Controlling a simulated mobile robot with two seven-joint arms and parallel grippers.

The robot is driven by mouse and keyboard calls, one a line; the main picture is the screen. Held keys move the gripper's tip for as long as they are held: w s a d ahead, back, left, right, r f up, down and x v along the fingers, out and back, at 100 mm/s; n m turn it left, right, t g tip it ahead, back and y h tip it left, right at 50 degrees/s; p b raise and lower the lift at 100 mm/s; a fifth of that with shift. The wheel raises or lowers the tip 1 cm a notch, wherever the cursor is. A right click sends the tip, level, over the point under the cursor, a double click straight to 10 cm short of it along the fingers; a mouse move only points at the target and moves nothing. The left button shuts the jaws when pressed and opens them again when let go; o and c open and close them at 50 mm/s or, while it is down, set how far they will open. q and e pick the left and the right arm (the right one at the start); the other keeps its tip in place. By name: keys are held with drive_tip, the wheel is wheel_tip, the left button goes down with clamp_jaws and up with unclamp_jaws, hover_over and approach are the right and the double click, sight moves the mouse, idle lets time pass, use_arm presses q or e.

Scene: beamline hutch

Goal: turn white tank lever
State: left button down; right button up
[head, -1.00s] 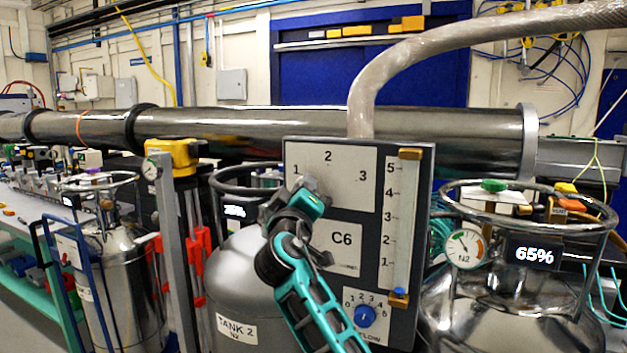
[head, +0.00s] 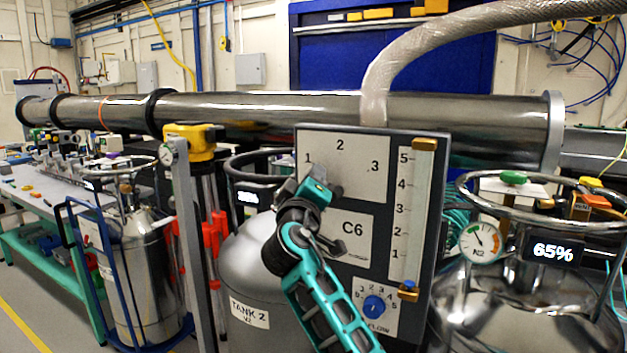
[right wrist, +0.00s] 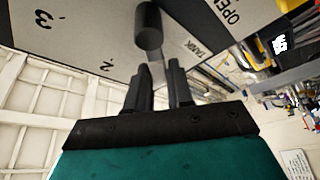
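In the right wrist view a dark cylindrical lever knob (right wrist: 148,30) stands out from the plate near the words TANK and OPEN. My left gripper is not in view.
A grey tank labelled TANK 2 (head: 249,314) stands left of the panel. A shiny tank (head: 520,310) with a gauge and a 65% display stands right. A blue flow knob (head: 374,305) is low on the panel. A thick hose (head: 378,90) rises behind it.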

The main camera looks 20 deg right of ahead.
drive_tip(key=o, duration=0.4)
drive_tip(key=shift+c, duration=0.2)
drive_tip(key=b+v, duration=0.2)
drive_tip(key=v, duration=1.1)
